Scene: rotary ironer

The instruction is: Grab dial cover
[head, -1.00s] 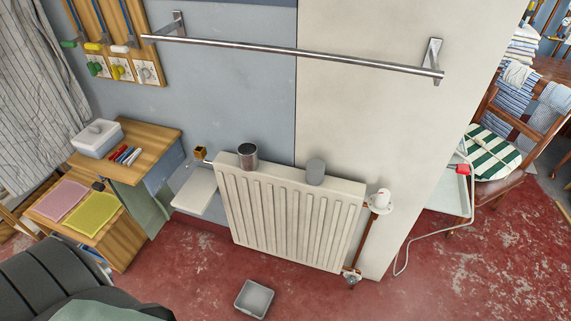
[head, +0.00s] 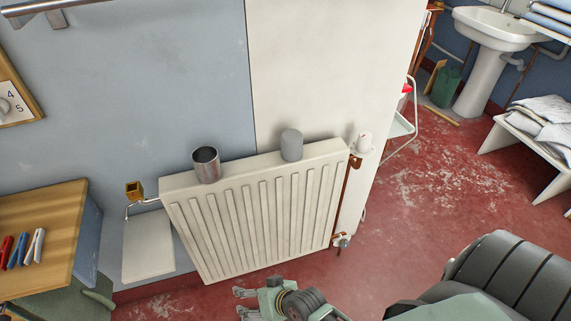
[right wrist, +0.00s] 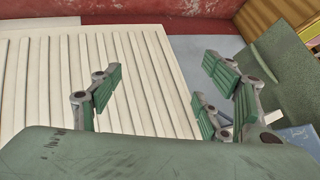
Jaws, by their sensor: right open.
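On top of the white radiator (head: 255,215) stand a plain grey cylinder with a closed top (head: 291,146) and, left of it, an open-topped metal cup (head: 206,165). I cannot tell for sure which is the dial cover; the closed grey cylinder looks most like a cover. My right gripper (head: 243,303) is low in front of the radiator, below and apart from both. In the right wrist view the right gripper (right wrist: 160,95) has its green-padded fingers spread and empty, with radiator ribs (right wrist: 40,85) behind. My left gripper is not in view.
A white valve knob (head: 364,142) is at the radiator's right end. A small brass box (head: 134,190) and a white panel (head: 148,248) are at its left. A wooden cabinet (head: 45,225) with pegs stands far left. Red floor (head: 440,190) is open on the right.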

